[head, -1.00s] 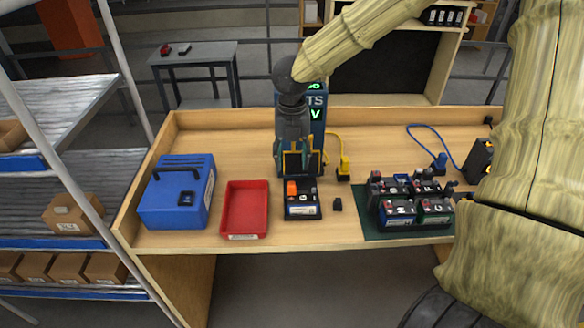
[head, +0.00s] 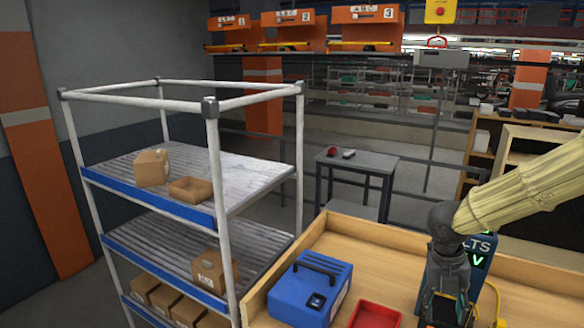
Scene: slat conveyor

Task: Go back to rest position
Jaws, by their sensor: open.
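My gripper (head: 443,308) hangs down over the wooden workbench (head: 385,247) at the lower right of the head view. It is open, and its fingertips are close to the bottom edge of the picture. I see nothing held in it, though what lies right under it is cut off. Behind it stands a tester with a green lit display (head: 478,262), partly covered by my gripper.
A blue toolbox (head: 310,290) and a red tray (head: 375,315) are left of my gripper on the bench. A shelf rack (head: 215,112) with cardboard boxes (head: 151,168) stands further left. A small grey table (head: 357,162) is behind the bench.

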